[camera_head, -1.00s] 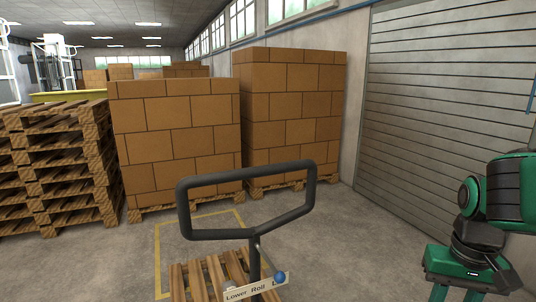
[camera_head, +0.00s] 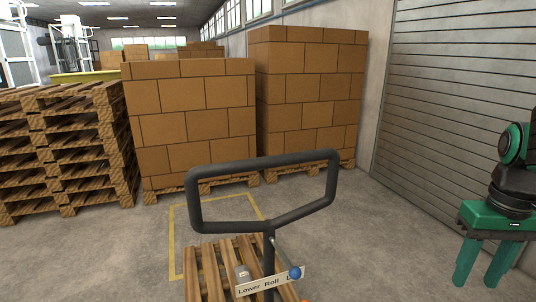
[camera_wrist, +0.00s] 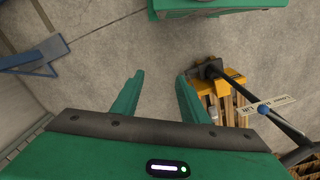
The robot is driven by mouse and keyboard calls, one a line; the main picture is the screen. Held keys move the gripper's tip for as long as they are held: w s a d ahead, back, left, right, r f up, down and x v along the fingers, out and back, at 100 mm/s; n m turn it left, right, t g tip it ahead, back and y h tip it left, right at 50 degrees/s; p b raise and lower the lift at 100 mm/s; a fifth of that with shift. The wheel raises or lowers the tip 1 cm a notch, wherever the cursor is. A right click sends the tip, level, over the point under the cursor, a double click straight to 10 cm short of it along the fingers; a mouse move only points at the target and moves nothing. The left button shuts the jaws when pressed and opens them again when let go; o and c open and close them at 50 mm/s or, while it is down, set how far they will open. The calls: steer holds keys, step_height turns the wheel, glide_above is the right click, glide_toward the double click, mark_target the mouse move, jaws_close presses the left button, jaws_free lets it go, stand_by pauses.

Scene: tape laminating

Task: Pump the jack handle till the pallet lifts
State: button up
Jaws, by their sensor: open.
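The jack handle (camera_head: 262,160) is a dark grey loop on a shaft, upright in front of me. A blue knob (camera_head: 295,272) and a label plate (camera_head: 268,283) sit low on its shaft. The wooden pallet (camera_head: 206,271) lies behind and below it. My gripper (camera_head: 486,262) is at the right, pointing down, well apart from the handle. In the wrist view my gripper (camera_wrist: 158,80) is open with nothing between its fingers. The yellow jack body (camera_wrist: 230,78), the blue knob (camera_wrist: 263,108) and the shaft (camera_wrist: 288,128) show to its right.
Large carton stacks on pallets (camera_head: 190,115) (camera_head: 308,95) stand behind the pallet. Stacked empty pallets (camera_head: 65,150) are at the left. A shutter wall (camera_head: 460,110) closes the right side. A yellow floor line (camera_head: 177,240) surrounds the pallet. Floor between the handle and my arm is clear.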

steer(key=w+a+r+n, duration=0.4)
steer(key=w+r+n, duration=0.35)
steer(key=w, duration=0.35)
steer(key=n+t, duration=0.2)
steer(key=n, duration=1.4)
glide_toward(268, 157)
steer(key=shift+y, duration=0.4)
steer(key=shift+w+d+f, duration=0.1)
steer(key=shift+w+f, duration=0.2)
steer(key=shift+f, duration=1.2)
steer(key=shift+w+d+f, duration=0.1)
steer(key=shift+w+f, duration=0.2)
steer(key=shift+f, duration=1.2)
steer(key=shift+w+d+f, duration=0.1)
steer(key=shift+w+f, duration=0.15)
steer(key=shift+f, duration=1.25)
jaws_close()
steer(key=shift+a, duration=0.15)
